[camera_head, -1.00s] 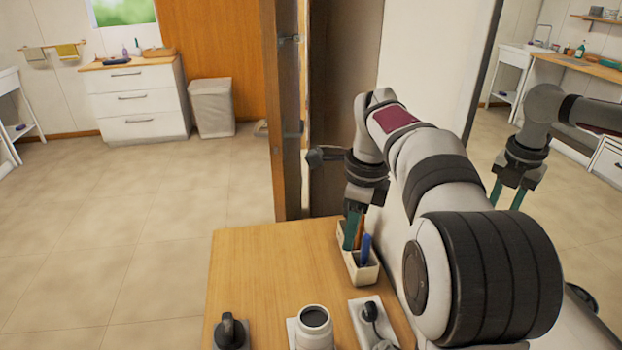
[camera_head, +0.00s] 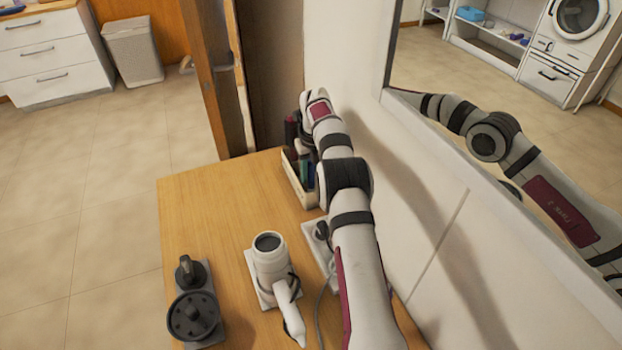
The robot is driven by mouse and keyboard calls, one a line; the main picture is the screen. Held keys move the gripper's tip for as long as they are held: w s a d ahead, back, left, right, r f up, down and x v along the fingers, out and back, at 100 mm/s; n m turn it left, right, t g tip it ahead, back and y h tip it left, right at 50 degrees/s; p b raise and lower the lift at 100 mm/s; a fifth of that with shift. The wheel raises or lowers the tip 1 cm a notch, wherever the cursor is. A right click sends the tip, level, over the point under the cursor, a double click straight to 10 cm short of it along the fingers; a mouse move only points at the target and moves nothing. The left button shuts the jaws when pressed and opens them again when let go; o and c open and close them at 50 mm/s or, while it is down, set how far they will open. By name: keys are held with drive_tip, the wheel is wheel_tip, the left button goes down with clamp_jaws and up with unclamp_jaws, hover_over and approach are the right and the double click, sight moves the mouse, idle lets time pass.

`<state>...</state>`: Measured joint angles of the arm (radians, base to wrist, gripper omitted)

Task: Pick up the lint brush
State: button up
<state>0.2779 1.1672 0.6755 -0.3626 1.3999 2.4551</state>
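A cream, open-topped holder (camera_head: 300,192) stands at the back right of the wooden table, against the wall. Upright items show inside it, partly covered by my arm. I cannot tell for sure which of them is the lint brush. My gripper is mostly hidden behind my arm links at the holder; a teal part (camera_head: 305,171) that looks like a finger shows down in the holder. Whether it is open, shut or holding anything is hidden.
A white hair dryer (camera_head: 270,262) on a stand and a dark round-headed device (camera_head: 193,315) are on the wooden table (camera_head: 200,215). A pale base with a cable (camera_head: 318,240) lies beside my arm. A mirror (camera_head: 480,60) hangs on the right wall. The table's left-back area is clear.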

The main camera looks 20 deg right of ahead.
wheel_tip(320, 180, down, 2)
drive_tip(key=shift+w+f, duration=0.15)
clamp_jaws()
